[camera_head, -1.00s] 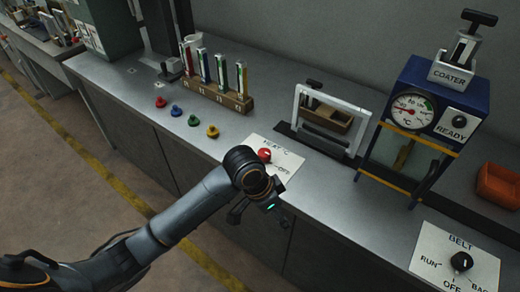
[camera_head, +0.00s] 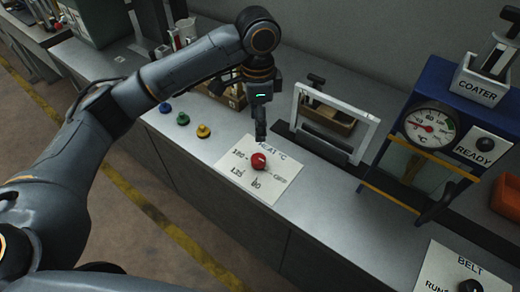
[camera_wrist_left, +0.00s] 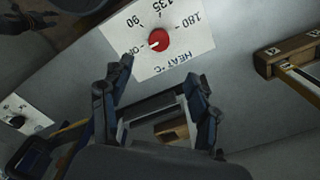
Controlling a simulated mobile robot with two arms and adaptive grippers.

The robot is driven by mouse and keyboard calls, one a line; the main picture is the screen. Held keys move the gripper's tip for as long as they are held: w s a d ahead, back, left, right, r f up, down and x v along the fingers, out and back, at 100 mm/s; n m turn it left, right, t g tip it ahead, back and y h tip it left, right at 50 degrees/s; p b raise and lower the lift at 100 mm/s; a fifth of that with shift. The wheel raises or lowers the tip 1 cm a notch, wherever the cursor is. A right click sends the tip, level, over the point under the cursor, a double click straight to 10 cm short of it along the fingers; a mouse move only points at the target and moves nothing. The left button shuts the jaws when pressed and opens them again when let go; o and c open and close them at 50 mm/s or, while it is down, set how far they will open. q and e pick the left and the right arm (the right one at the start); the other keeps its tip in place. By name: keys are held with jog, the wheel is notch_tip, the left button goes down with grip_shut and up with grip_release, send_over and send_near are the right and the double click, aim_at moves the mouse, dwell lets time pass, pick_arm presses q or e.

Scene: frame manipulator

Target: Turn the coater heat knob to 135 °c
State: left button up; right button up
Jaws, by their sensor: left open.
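The red heat knob (camera_head: 259,161) sits on a white panel (camera_head: 232,188) on the bench. In the left wrist view the knob (camera_wrist_left: 159,40) shows a white mark pointing toward OFF, and the panel (camera_wrist_left: 178,63) reads OFF, 90, 135 and 180 around it. My left gripper (camera_head: 260,138) points down just behind the knob in the head view. In the left wrist view its fingers (camera_wrist_left: 160,70) are spread and empty, with the knob beyond their tips, apart from them. The coater (camera_head: 440,105) has a round gauge (camera_head: 430,124) and a READY lamp.
A white frame (camera_head: 368,132) stands upright behind the knob panel. Blue, green and yellow pegs (camera_head: 203,131) stand to the left. The belt panel (camera_head: 437,275) is at the lower right. The bench between the heat and belt panels is clear.

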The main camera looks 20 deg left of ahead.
pick_arm(q)
send_over(258, 158)
notch_tip(258, 158, down, 5)
jog(key=shift+s+r, duration=0.1)
jog(key=shift+s, duration=0.05)
notch_tip(258, 158, down, 8)
jog(key=shift+f+p, duration=0.25)
jog(key=shift+p, duration=0.4)
pick_arm(e)
jog(key=shift+s+r, duration=0.6)
jog(key=shift+s, duration=0.15)
pick_arm(q)
jog(key=c, duration=1.2)
pick_arm(e)
jog(key=shift+s, duration=0.15)
